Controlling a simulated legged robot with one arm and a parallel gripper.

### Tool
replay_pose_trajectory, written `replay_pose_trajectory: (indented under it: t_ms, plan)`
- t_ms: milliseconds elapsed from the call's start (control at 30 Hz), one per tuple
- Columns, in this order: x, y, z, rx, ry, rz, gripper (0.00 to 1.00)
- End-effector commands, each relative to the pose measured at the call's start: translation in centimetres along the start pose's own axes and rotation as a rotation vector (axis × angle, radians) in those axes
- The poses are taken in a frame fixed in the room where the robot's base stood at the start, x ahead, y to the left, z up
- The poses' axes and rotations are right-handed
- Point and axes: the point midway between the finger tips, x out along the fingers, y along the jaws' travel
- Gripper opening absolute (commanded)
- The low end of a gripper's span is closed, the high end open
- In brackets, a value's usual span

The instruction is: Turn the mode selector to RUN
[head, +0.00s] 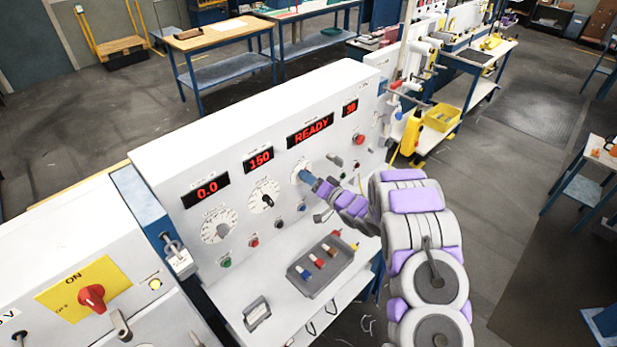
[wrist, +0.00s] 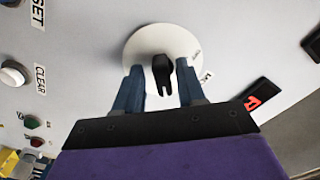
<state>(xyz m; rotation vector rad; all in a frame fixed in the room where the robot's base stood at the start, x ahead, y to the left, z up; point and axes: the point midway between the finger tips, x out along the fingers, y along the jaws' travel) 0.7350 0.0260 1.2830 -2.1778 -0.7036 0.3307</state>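A black selector knob (wrist: 162,74) sits on a white round dial plate (wrist: 150,45) on the panel. The small lettering around the plate is not readable. My gripper (wrist: 160,72) is open, with one blue finger on each side of the knob and a visible gap on both sides. Whether the fingertips touch the plate cannot be told. In the head view, my gripper (head: 304,174) is at this dial plate (head: 299,167), below the READY display (head: 310,131), and hides the knob.
Other dials (head: 219,226) and (head: 264,195) sit to the left on the panel. A red button (head: 359,139) is to the right. A grey tray (head: 322,272) with coloured pieces lies on the ledge below. A yellow plate with a red switch (head: 92,297) is at lower left.

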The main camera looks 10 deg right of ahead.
Motion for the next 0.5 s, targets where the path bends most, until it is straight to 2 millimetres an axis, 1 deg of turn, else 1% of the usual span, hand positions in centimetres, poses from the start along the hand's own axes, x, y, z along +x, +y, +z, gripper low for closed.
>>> replay_pose_trajectory:
  t_ms: [267,367,500]
  plan:
    - [-0.2,-0.1,0.1,-0.002,-0.001,-0.001,0.43]
    - [-1.1,0.0,0.0,-0.003,-0.001,0.002,0.43]
    - [-3.1,-0.1,0.0,-0.003,0.001,-0.001,0.43]
